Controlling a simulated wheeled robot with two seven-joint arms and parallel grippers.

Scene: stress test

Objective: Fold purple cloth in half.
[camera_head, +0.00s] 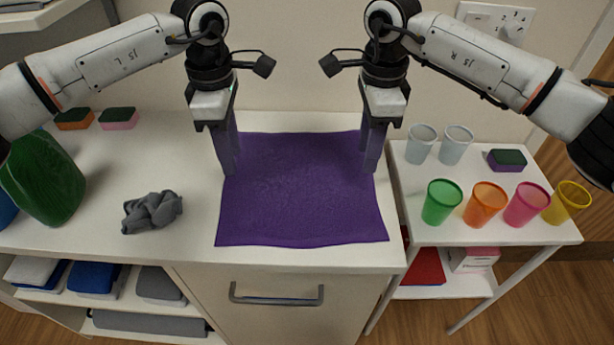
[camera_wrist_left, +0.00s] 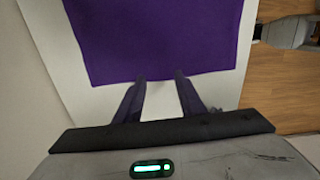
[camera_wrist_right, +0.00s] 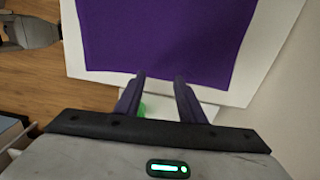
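The purple cloth (camera_head: 303,195) lies spread flat on the white counter, with its near edge close to the counter's front. My left gripper (camera_head: 230,172) points down at the cloth's left edge. My right gripper (camera_head: 371,171) points down at its right edge. In the left wrist view, the fingertips (camera_wrist_left: 160,76) are apart beside the edge of the cloth (camera_wrist_left: 160,35). In the right wrist view, the fingertips (camera_wrist_right: 160,76) are also apart at the edge of the cloth (camera_wrist_right: 165,35). Neither gripper visibly pinches or lifts fabric. Whether the tips touch the cloth is unclear.
A crumpled grey cloth (camera_head: 152,211) and a green bottle-like object (camera_head: 45,180) lie left. Sponges (camera_head: 118,118) sit at the back left. A side table (camera_head: 490,234) at right holds several cups, including a green one (camera_head: 441,202). The counter (camera_head: 200,240) is clear around the cloth.

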